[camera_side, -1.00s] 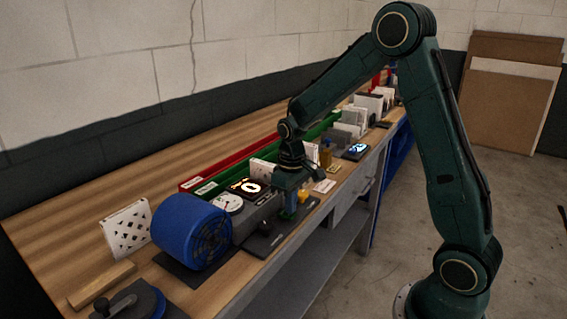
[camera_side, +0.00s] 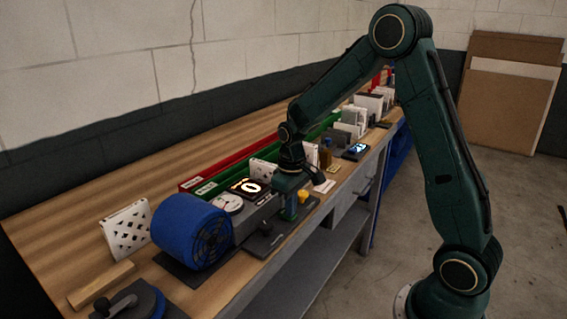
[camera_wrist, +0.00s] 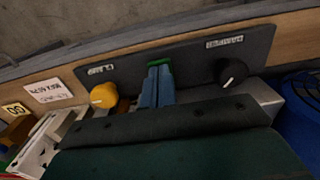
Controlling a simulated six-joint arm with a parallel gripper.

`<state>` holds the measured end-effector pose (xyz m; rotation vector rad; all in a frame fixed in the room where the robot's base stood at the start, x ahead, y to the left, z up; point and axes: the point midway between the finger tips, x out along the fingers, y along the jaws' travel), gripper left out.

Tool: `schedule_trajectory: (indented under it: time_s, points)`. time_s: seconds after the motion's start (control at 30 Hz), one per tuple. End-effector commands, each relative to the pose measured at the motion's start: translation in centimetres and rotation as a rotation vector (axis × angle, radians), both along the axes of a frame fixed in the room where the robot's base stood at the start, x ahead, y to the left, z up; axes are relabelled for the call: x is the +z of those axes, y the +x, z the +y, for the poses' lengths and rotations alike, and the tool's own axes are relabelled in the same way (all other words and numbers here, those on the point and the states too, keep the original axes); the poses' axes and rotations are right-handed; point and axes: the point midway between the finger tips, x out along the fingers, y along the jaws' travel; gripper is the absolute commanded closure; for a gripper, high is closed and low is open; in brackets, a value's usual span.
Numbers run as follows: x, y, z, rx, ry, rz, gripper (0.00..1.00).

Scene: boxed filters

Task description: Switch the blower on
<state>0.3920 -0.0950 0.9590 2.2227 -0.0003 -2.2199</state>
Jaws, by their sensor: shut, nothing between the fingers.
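The blower (camera_side: 192,232) is a blue drum with a dark round grille, at the lower left of the side view. In front of the bench gear lies a dark control panel (camera_side: 262,244). In the wrist view the panel (camera_wrist: 192,66) carries a yellow knob (camera_wrist: 103,95) and a black knob (camera_wrist: 232,72) with a pale pointer line. My gripper (camera_wrist: 158,68) is shut and empty, its blue-grey fingers together over the panel between the two knobs. A small green piece shows at the fingertips; I cannot tell whether it is a switch or part of my fingers. Contact is unclear.
A round white gauge (camera_side: 228,203) and a lit display (camera_side: 248,187) stand beside the blower. Green (camera_side: 215,187) and red (camera_side: 200,178) trays run behind. Boxed white filters (camera_side: 352,122) stand farther along. Bare bench (camera_side: 90,210) lies at the left.

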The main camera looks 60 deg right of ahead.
Motion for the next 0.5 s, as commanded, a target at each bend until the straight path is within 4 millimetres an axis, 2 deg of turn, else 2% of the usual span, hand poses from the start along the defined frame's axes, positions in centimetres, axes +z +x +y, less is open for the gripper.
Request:
schedule_trajectory:
  time_s: [0.5]
  points:
    - [2.4, 0.0, 0.0, 0.0, 0.0, -0.001, 1.0]
